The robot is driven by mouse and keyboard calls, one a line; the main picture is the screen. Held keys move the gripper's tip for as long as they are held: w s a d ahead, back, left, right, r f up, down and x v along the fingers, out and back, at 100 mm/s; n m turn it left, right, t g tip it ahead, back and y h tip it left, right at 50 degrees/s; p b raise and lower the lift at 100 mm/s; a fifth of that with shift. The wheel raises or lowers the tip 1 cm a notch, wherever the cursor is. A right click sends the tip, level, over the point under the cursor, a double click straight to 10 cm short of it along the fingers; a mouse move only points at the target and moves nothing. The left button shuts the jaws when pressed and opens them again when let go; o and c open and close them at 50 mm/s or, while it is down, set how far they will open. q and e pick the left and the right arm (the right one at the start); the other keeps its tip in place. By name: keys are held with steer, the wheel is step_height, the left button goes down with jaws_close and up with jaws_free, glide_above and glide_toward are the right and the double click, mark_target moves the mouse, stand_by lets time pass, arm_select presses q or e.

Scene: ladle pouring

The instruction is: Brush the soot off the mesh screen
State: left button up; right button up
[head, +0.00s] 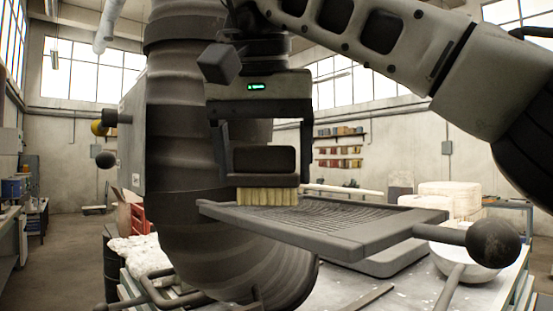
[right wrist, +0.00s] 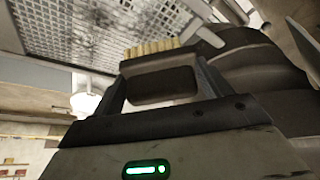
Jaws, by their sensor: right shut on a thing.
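My right gripper (head: 262,160) is shut on a brush (head: 266,180) with a dark back and pale yellow bristles. The bristles point down over the left part of the mesh screen (head: 352,241), a dark framed grid lying nearly flat. I cannot tell whether they touch it. In the right wrist view, the brush (right wrist: 160,86) sits between the fingers, with its bristles against the view of the mesh screen (right wrist: 60,52). Dark smudges show on part of that mesh. A handle with a dark ball (head: 491,243) sticks out at the screen's right. My left gripper is not visible.
A large dark ribbed shape (head: 190,200) fills the left foreground and hides part of the table. A pale round bowl (head: 462,262) is below the handle. A white lumpy heap (head: 138,252) lies left. Shelves (head: 338,147) are on the back wall.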

steer(key=shift+w+a, duration=0.2)
steer(key=shift+s+a+f, duration=0.1)
steer(key=shift+s+a, duration=0.45)
steer(key=shift+s+d+f+b, duration=0.1)
steer(key=shift+s+d+b, duration=0.3)
steer(key=shift+s, duration=0.3)
steer(key=shift+s+d+r, duration=0.15)
steer(key=shift+s+d, duration=0.65)
steer(key=shift+s, duration=0.15)
steer(key=shift+s+d+r, duration=0.15)
steer(key=shift+s+d, duration=0.65)
steer(key=shift+s, duration=0.1)
steer(key=shift+s+d+f+p, duration=0.1)
steer(key=shift+s+d+p, duration=0.05)
steer(key=shift+s+d, duration=0.7)
steer(key=shift+s+d+f+p, duration=0.1)
steer(key=shift+s+d, duration=0.5)
steer(key=shift+s, duration=0.5)
steer(key=shift+s+d+f+p, duration=0.1)
steer(key=shift+s+d+p, duration=0.05)
steer(key=shift+s+d, duration=0.7)
steer(key=shift+s+a, duration=0.1)
steer(key=shift+a, duration=0.05)
steer(key=shift+r, duration=0.15)
step_height(320, 180, up, 6)
steer(key=shift+r, duration=0.1)
